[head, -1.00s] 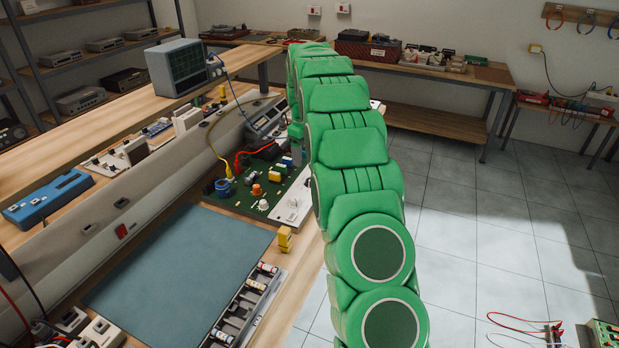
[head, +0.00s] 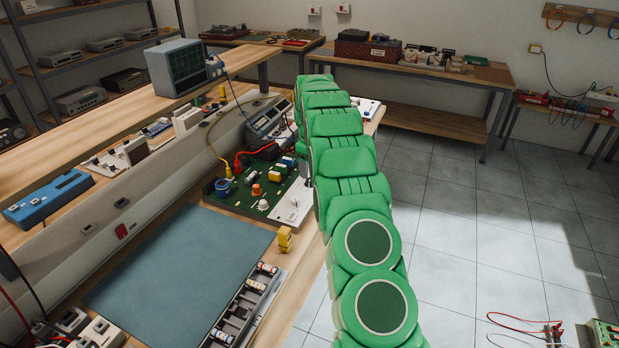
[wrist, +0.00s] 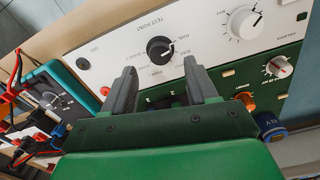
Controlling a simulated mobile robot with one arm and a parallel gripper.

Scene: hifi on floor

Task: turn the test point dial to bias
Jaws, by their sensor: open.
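The test point dial (wrist: 160,49) is a round black knob with a white pointer mark, on a white panel (wrist: 105,52) lettered TEST POINT in the wrist view. I cannot tell whether a finger touches the panel. In the head view my green arm hides the gripper and the dial.
A second knob (wrist: 244,22) sits on the white panel. A green board (wrist: 276,88) beside it bears a white knob, an orange part and a blue cylinder (wrist: 270,126). A teal-edged meter (wrist: 55,98) with red leads lies left. In the head view, a blue mat (head: 185,270) lies on the bench.

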